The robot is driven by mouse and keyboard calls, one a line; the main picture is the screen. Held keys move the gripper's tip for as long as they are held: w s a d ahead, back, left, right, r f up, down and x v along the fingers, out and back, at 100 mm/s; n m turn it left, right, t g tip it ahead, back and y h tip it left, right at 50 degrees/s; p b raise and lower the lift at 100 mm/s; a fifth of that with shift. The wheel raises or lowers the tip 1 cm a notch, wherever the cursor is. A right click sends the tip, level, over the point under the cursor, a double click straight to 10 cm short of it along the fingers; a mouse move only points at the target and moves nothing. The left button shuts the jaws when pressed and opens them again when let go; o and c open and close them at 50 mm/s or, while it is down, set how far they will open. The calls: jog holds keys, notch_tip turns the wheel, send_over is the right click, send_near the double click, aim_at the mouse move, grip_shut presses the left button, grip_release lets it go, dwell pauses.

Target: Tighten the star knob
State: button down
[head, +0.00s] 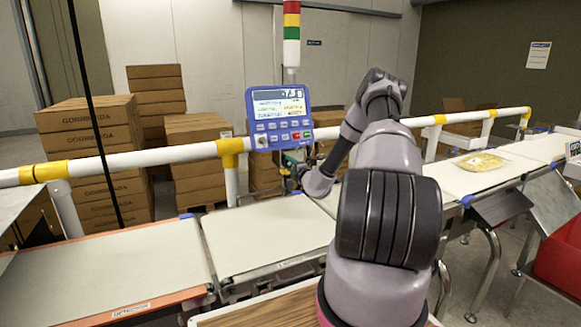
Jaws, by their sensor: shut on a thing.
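My arm reaches away from me to the white guard rail, and my gripper (297,166) is small and partly hidden just below the blue control panel (280,130). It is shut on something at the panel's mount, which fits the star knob. The knob itself cannot be made out, as the gripper and wrist cover that spot. The panel stands upright at the rail, its lit screen and buttons facing me. How tight the knob is cannot be seen.
A white rail (135,160) with yellow joints runs behind the belts (262,236). A yellow packet (478,162) lies on the right belt. A red bin (560,250) stands at the right edge. Stacked cartons (90,150) and a signal tower (291,35) are behind.

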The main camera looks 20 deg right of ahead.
jog(key=shift+d+m, duration=0.1)
jog(key=shift+m, duration=1.6)
jog(key=shift+c, duration=1.5)
grip_release()
jog(key=s, duration=1.1)
jog(key=shift+d, duration=0.15)
